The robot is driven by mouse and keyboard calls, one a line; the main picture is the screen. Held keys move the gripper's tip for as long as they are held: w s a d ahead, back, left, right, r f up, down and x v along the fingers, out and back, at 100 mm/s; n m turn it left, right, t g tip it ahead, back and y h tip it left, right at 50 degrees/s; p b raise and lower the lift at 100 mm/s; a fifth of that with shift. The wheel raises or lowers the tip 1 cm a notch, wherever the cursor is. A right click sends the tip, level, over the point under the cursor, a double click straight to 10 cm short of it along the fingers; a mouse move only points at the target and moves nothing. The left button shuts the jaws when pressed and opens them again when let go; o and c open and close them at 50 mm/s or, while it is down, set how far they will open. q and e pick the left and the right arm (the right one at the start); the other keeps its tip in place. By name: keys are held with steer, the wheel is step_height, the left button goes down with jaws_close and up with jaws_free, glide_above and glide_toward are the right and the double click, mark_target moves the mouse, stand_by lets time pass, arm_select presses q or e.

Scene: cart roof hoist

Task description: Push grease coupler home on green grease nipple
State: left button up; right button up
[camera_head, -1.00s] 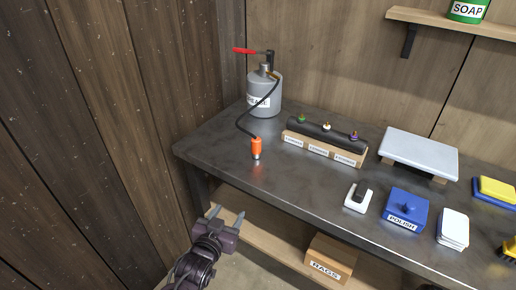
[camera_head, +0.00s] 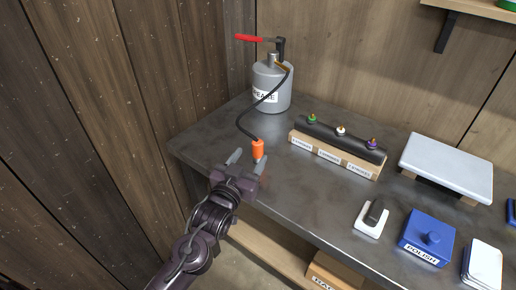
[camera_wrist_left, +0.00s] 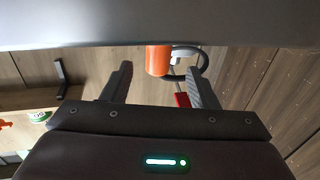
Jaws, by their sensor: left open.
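The orange grease coupler (camera_head: 258,150) stands upright on the dark workbench, joined by a black hose to the grey grease can (camera_head: 271,84). The green grease nipple (camera_head: 312,118) is the leftmost of three on a black bar, beside a white and a purple one. My left gripper (camera_head: 248,160) is open at the bench's front edge, its fingers pointing toward the coupler. In the left wrist view the coupler (camera_wrist_left: 159,60) shows beyond and between the two spread fingers (camera_wrist_left: 160,85), not gripped. My right gripper is not in view.
The nipple bar rests on a labelled wooden block (camera_head: 335,156). To the right are a white holder (camera_head: 371,219), a blue POLISH box (camera_head: 427,238) and a pale raised slab (camera_head: 449,165). A wooden wall (camera_head: 110,110) stands close on the left. The bench between coupler and block is clear.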

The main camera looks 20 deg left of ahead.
mark_target(255, 151)
arm_select(q)
steer(key=w, duration=0.4)
steer(key=shift+w+d+f, duration=0.1)
steer(key=shift+d+f, duration=0.1)
steer(key=shift+d, duration=0.1)
steer(key=c, duration=1.1)
